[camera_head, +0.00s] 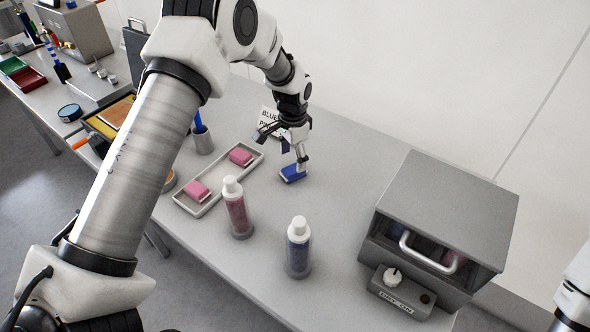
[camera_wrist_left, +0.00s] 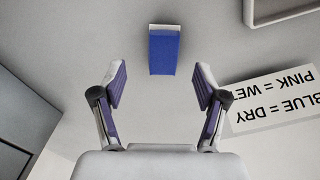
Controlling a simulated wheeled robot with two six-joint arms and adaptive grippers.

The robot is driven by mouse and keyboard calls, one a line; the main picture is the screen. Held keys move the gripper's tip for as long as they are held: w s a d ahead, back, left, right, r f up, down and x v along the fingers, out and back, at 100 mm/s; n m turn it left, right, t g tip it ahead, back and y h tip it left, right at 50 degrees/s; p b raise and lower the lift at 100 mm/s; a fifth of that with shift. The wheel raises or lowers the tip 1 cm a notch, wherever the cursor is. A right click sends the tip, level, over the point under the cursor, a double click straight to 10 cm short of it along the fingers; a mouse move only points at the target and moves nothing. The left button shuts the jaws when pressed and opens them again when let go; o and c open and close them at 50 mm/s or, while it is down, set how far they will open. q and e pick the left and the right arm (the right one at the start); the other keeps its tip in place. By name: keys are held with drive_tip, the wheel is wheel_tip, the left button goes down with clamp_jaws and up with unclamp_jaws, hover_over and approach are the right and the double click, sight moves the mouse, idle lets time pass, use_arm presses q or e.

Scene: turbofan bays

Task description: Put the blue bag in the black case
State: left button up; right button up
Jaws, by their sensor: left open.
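A small blue bag (camera_head: 293,174) lies on the grey table, right of the tray with pink bags. It also shows in the left wrist view (camera_wrist_left: 164,50), just beyond the fingertips and between their lines. My left gripper (camera_head: 296,163) is just above the bag, pointing down at it. Its fingers (camera_wrist_left: 160,85) are spread apart with nothing between them. A dark upright case-like panel with a handle (camera_head: 134,47) stands at the back left; my arm partly hides it, and I cannot tell whether it is the black case. My right gripper is out of view.
A tray (camera_head: 216,184) holds two pink bags. Two bottles, pink (camera_head: 236,208) and blue (camera_head: 298,247), stand near the front edge. A grey box with a handle (camera_head: 440,205) stands right. A sign (camera_wrist_left: 270,97) reads BLUE = DRY. Tools and bins fill the far left.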

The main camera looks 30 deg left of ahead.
sight(293, 169)
use_arm(q)
drive_tip(key=f, duration=0.1)
drive_tip(key=f+p, duration=0.1)
drive_tip(key=f, duration=0.1)
drive_tip(key=f+p, duration=0.1)
drive_tip(key=f, duration=0.1)
drive_tip(key=shift+w+a+f, duration=0.15)
drive_tip(key=shift+w, duration=0.1)
drive_tip(key=shift+f, duration=0.25)
drive_tip(key=c, duration=1.3)
drive_tip(key=shift+c, duration=0.2)
drive_tip(key=shift+r, duration=0.15)
